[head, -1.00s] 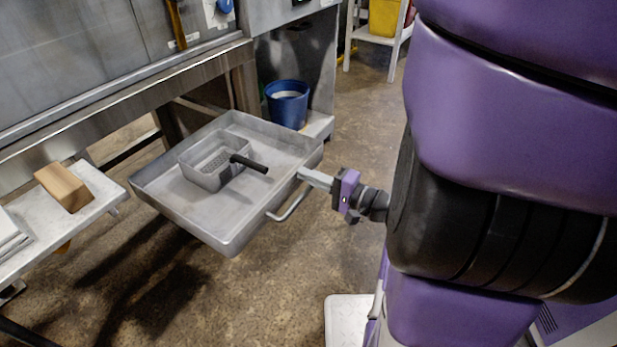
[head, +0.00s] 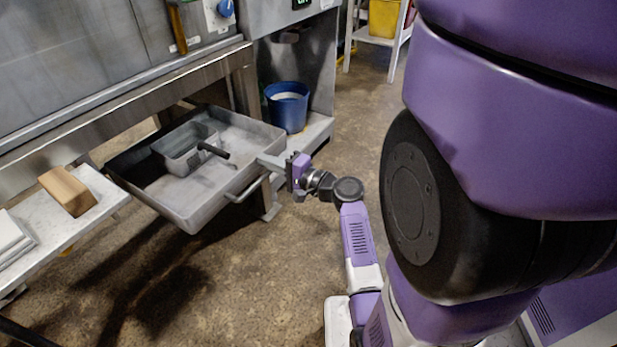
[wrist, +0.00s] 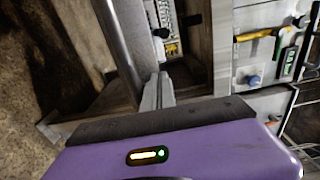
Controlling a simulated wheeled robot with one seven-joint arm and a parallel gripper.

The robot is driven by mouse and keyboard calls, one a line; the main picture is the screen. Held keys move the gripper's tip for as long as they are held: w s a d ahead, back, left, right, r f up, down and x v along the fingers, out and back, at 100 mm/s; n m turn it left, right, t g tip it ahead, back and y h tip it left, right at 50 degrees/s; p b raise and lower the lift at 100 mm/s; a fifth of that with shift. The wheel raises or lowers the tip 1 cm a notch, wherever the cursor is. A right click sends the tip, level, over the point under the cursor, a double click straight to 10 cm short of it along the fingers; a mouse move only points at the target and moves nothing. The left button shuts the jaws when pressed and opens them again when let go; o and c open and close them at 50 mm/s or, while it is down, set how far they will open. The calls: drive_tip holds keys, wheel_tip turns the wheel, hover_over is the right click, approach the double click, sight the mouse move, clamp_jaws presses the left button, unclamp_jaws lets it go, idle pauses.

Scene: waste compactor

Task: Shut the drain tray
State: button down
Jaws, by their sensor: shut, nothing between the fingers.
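The drain tray (head: 180,196) is a shallow grey metal pan, pulled partly out from under the steel bench in the head view. A bar handle (head: 248,190) is on its front wall. A small strainer basket (head: 178,160) with a black grip sits inside it. My gripper (head: 264,160) is shut and empty, with its fingertips at the front wall near the right corner, beside the handle and not around it. They appear to touch the wall. In the wrist view the shut fingers (wrist: 158,92) are beside a grey metal edge, probably the tray's.
A blue bucket (head: 288,108) stands behind the tray's right corner. A bench leg (head: 243,85) is close by. A low shelf (head: 60,232) with a wooden block (head: 68,191) is at the left. The floor in front is clear.

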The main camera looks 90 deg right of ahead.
sight(214, 138)
drive_tip(key=b+x, duration=0.4)
drive_tip(key=x, duration=1.8)
drive_tip(key=shift+w+a, duration=0.1)
drive_tip(key=shift+w+r+b, duration=0.1)
drive_tip(key=shift+w+b, duration=0.15)
drive_tip(key=shift+b, duration=0.05)
drive_tip(key=shift+w, duration=0.15)
